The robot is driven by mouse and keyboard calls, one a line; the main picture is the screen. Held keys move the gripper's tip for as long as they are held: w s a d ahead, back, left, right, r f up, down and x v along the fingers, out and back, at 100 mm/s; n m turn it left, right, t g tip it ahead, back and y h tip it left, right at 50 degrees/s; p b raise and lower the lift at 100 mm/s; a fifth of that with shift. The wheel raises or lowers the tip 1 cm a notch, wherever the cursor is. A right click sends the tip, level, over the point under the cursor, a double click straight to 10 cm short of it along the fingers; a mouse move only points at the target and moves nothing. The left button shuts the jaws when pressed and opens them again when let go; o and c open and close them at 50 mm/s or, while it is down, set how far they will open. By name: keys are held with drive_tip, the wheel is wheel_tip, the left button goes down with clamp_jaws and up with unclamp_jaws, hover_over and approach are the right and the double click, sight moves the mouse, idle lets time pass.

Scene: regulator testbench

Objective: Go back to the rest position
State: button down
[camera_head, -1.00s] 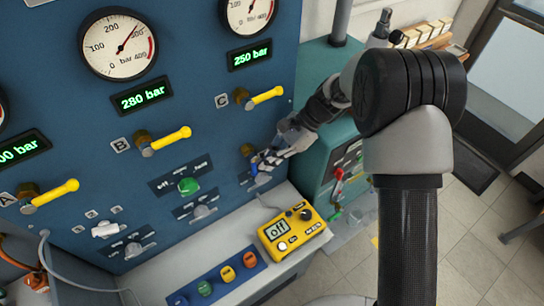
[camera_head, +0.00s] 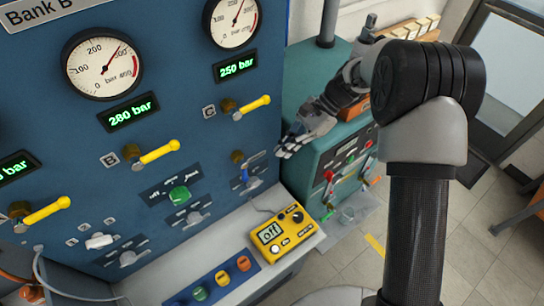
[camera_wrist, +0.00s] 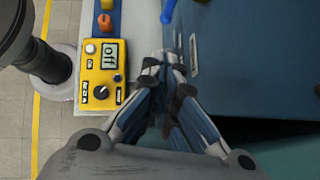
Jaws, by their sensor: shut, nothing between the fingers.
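The gripper appears apart from the panel and the valve.
Yellow levers A (camera_head: 40,212), B (camera_head: 158,153) and C (camera_head: 252,107) stick out from the panel. The yellow meter (camera_head: 282,235) reads "off" on the ledge. A teal cabinet (camera_head: 295,85) stands behind my forearm. Floor (camera_head: 400,275) is open at the lower right.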

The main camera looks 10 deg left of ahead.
drive_tip(key=s+d+r+n+t+h+b, duration=0.2)
drive_tip(key=s+d+r, duration=0.2)
drive_tip(key=d+r, duration=0.25)
drive_tip(key=s+d+r+n+t+h+b, duration=0.1)
drive_tip(key=s+d+r+n+t+b, duration=0.15)
drive_tip(key=s+d+r, duration=0.35)
drive_tip(key=s+d+f+n+t+h+b, duration=0.1)
drive_tip(key=s+d+n+t, duration=0.4)
drive_tip(key=s+d, duration=0.5)
drive_tip(key=s+h+b, duration=0.1)
drive_tip(key=s+h, duration=0.1)
drive_tip(key=s, duration=0.1)
drive_tip(key=shift+s+n+h+b, duration=0.15)
drive_tip(key=shift+n+h+b, duration=0.2)
drive_tip(key=shift+h, duration=0.05)
